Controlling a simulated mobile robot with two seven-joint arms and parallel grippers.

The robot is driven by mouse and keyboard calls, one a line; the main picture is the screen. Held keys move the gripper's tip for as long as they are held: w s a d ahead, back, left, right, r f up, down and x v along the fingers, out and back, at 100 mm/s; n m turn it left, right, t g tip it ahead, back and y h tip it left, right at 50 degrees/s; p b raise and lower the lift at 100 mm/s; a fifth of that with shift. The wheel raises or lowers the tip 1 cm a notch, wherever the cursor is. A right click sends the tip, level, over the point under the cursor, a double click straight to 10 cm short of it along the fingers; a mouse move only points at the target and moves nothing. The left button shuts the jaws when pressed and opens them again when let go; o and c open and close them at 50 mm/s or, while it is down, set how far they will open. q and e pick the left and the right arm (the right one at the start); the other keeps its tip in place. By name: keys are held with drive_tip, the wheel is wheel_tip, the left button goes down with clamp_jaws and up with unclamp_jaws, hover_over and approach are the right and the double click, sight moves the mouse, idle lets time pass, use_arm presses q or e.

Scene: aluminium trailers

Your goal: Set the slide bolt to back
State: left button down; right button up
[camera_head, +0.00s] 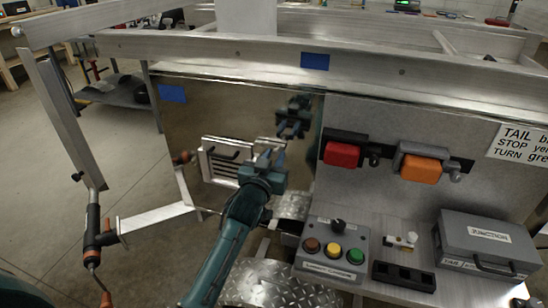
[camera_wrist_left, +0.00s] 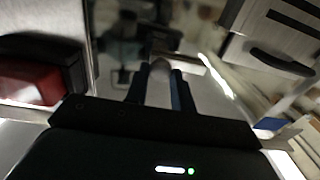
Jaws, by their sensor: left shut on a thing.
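The slide bolt (camera_head: 268,143) shows as a pale metal piece on the mirror-like trailer panel, mostly hidden behind my left gripper. In the left wrist view, the fingers (camera_wrist_left: 160,88) are shut on a rounded grey end, which looks like the bolt's knob (camera_wrist_left: 160,68). A pale bar runs right from there. The bolt's exact position along its travel is hidden. My right gripper is in neither view.
A red lamp (camera_head: 342,154) and an orange lamp (camera_head: 421,168) are mounted right of the gripper. A metal arm with an orange-black handle (camera_head: 93,240) stands at left. Open floor lies at far left.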

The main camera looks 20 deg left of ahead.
use_arm(q)
drive_tip(key=shift+d, duration=0.25)
drive_tip(key=c, duration=1.6)
unclamp_jaws()
drive_tip(key=o, duration=0.3)
drive_tip(key=shift+o, duration=0.6)
drive_tip(key=s, duration=1.3)
drive_tip(key=shift+a+p, duration=0.25)
drive_tip(key=shift+p, duration=0.1)
drive_tip(key=shift+s, duration=0.1)
